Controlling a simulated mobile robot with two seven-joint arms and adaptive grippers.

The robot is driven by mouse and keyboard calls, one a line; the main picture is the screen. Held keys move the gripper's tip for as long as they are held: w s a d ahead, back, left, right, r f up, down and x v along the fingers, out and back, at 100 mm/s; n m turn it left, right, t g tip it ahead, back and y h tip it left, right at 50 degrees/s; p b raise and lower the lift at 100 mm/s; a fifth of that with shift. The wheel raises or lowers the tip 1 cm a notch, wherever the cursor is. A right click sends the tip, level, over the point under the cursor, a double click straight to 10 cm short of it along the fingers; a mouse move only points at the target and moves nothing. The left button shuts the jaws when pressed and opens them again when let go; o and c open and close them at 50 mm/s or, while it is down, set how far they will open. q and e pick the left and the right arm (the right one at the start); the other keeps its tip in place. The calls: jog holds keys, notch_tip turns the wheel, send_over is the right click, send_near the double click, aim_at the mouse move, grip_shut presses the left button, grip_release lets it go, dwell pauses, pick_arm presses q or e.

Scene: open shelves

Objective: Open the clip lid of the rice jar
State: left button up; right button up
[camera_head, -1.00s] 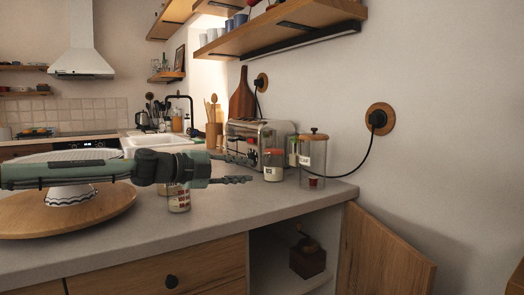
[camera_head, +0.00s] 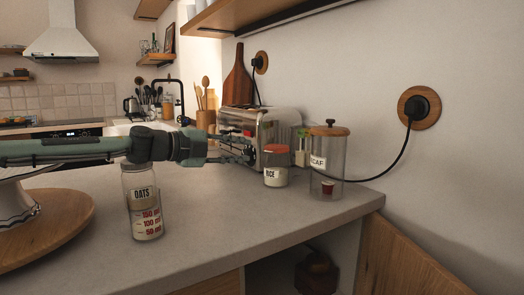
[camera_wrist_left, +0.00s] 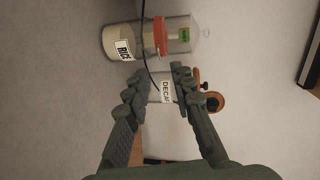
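The rice jar (camera_head: 276,177) is a short glass jar with a red-orange lid (camera_head: 275,150) and a RICE label. It stands upright on the counter, left of the decaf jar. My left gripper (camera_head: 250,150) is open and empty, just left of the jar's lid in the head view. In the left wrist view the rice jar (camera_wrist_left: 122,42) lies sideways at the top, beyond the open fingers (camera_wrist_left: 156,76), with its lid (camera_wrist_left: 160,36) toward the right. I see no contact with it. The lid's clip is too small to make out. My right gripper is out of view.
The tall decaf jar (camera_head: 327,175) stands close right of the rice jar, with a black cable beside it. The toaster (camera_head: 262,130) is behind. The oats jar (camera_head: 144,205) stands front left, near the round wooden board (camera_head: 62,228). The front counter is clear.

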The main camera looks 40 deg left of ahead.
aim_at(269, 151)
pick_arm(q)
jog(key=shift+b+x, duration=1)
jog(key=shift+x, duration=2.75)
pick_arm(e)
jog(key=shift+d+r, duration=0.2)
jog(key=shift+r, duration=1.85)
pick_arm(q)
grip_shut()
